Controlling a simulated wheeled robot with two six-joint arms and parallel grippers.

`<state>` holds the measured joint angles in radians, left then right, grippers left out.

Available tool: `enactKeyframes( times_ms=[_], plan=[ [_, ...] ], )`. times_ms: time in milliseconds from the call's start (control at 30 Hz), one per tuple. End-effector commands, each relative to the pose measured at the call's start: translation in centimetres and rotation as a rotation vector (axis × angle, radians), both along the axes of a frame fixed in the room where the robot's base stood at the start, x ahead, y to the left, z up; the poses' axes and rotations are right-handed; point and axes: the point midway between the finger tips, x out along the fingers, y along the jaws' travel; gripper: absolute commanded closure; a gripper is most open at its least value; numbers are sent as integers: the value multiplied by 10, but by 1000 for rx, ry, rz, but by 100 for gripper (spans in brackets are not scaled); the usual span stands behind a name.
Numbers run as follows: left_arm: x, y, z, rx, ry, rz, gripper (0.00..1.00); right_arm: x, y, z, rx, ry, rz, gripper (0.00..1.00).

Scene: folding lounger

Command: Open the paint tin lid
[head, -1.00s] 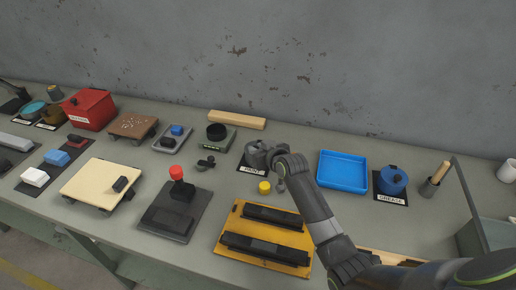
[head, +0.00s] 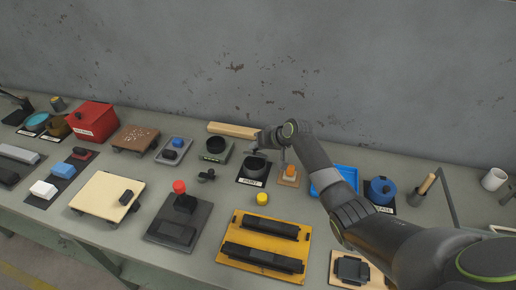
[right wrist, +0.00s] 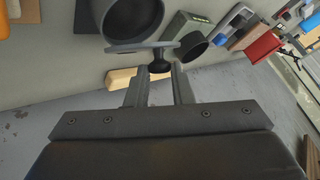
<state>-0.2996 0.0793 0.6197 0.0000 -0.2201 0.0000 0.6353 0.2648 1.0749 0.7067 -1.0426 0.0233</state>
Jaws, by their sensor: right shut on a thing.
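The dark paint tin (head: 254,171) stands on a black mat labelled PAINT (head: 250,182) near the middle of the bench in the head view. My right gripper (right wrist: 160,78) is shut on the knob (right wrist: 159,63) of the grey lid (right wrist: 140,46). The lid shows nearly edge-on in the right wrist view, apart from the tin (right wrist: 132,12), whose dark open mouth shows beyond it. In the head view my right gripper (head: 264,143) is just above the tin and partly hides the lid. My left gripper is not in view.
A small orange-topped block (head: 289,174) and a blue tray (head: 335,179) lie right of the tin. A yellow cylinder (head: 262,199) and a yellow fixture (head: 262,242) are in front. A wooden bar (head: 230,130) lies behind, and a black cup on a green base (head: 215,148) stands to the left.

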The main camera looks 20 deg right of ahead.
Motion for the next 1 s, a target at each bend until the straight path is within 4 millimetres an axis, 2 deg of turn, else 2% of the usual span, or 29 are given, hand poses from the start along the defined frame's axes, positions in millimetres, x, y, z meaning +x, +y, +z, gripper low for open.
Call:
enactKeyframes(
  times_ms=[533, 567, 700, 1000],
  plan=[
    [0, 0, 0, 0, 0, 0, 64, 2, -2, 0, 17, 27, 0, 100],
    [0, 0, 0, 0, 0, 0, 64, 2, -2, 0, 17, 27, 0, 78],
    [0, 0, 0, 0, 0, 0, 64, 2, -1, 0, 17, 27, 0, 60],
    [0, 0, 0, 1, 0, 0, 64, 2, -1, 1, 17, 26, 0, 58]
  ],
)
